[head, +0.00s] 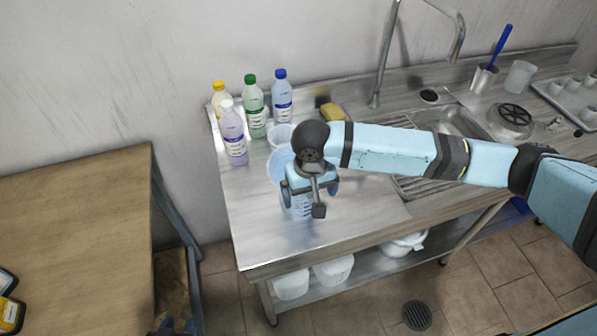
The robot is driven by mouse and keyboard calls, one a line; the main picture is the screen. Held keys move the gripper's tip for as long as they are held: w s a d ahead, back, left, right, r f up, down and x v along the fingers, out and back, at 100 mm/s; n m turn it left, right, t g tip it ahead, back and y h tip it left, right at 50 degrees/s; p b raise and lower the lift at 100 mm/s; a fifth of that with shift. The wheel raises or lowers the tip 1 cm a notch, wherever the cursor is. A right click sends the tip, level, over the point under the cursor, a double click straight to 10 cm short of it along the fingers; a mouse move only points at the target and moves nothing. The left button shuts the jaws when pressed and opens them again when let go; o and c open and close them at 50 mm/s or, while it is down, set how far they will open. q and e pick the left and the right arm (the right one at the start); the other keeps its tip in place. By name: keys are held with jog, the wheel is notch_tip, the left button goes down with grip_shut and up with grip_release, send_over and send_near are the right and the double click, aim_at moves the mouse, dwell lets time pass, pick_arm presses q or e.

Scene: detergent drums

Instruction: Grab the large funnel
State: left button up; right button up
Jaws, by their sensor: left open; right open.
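A light blue, round-rimmed thing (279,164), which looks like the large funnel, is on the left part of the steel counter. It is partly hidden by my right gripper (309,193). That gripper points down, with its fingers apart, over or just beside the blue thing; I cannot tell whether they touch. Only the tips of my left gripper (172,326) show at the bottom edge, apart and empty, well away from the counter.
Bottles with purple (234,140), green (255,110), blue (282,100) and yellow (220,97) contents or caps stand behind. A whitish cup (281,136) and yellow sponge (332,112) are near. A sink (455,122) is right; a wooden table (75,225) is left. The counter's front left is clear.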

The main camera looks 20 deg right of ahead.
jog(key=c, duration=1.8)
jog(key=shift+o, duration=0.2)
jog(key=shift+r, duration=0.1)
